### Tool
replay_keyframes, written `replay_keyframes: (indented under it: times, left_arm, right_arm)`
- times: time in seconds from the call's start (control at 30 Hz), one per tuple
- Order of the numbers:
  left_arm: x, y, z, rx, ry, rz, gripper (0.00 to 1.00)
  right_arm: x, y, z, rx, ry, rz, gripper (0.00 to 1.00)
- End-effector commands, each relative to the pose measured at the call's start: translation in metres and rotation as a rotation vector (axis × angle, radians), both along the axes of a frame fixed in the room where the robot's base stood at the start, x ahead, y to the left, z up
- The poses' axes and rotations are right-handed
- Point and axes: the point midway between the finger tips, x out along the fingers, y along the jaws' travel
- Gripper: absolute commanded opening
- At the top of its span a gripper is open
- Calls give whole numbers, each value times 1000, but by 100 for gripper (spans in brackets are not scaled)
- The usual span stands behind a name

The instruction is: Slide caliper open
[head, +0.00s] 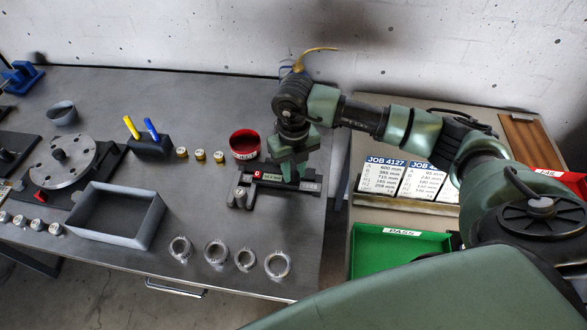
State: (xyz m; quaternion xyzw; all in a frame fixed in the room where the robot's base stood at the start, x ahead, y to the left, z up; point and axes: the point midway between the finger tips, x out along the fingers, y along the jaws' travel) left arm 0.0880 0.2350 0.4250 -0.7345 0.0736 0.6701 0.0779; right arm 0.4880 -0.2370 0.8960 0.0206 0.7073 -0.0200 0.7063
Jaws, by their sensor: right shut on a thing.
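The caliper (278,181) is a dark bar-like tool with a red mark and a small green display, lying near the right edge of the grey workbench. My right gripper (291,171) points down at it and is shut on its sliding part. The gripper hides part of the caliper, so I cannot tell how far its jaws stand apart. A short metal cylinder (240,194) stands at the caliper's left end. My left gripper is not in view.
Several metal rings (217,252) lie along the bench front. A grey tray (114,215), a rotor disc (62,162), a pen holder (150,148) and a red bowl (245,143) stand further left. Job cards (383,177) and a green PASS tray (394,247) are at the right.

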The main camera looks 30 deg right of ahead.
Motion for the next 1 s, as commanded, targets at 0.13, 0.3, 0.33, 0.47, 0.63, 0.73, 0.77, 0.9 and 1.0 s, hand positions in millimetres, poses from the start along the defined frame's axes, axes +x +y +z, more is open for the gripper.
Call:
replay_keyframes:
  times: [0.13,0.3,0.33,0.47,0.63,0.73,0.77,0.9,1.0]
  left_arm:
    - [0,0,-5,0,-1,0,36]
    - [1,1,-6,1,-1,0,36]
    - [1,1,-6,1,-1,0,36]
    - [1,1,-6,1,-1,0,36]
    - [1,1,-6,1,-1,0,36]
    - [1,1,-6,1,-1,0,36]
    - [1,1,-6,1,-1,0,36]
    - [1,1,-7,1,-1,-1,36]
    - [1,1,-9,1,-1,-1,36]
  right_arm:
    - [-8,-14,0,-3,-4,-3,0]
    - [-14,-22,2,-2,-4,-2,0]
    - [-14,-22,2,-2,-4,-2,0]
    - [-14,-22,2,-2,-4,-2,0]
    - [-14,-21,2,-1,-3,-2,47]
    - [-15,-21,1,-1,-2,-1,47]
    - [-15,-21,1,-1,-2,-1,47]
    - [-15,-21,2,-1,-2,-1,47]
    - [-14,-21,11,0,-5,-1,47]
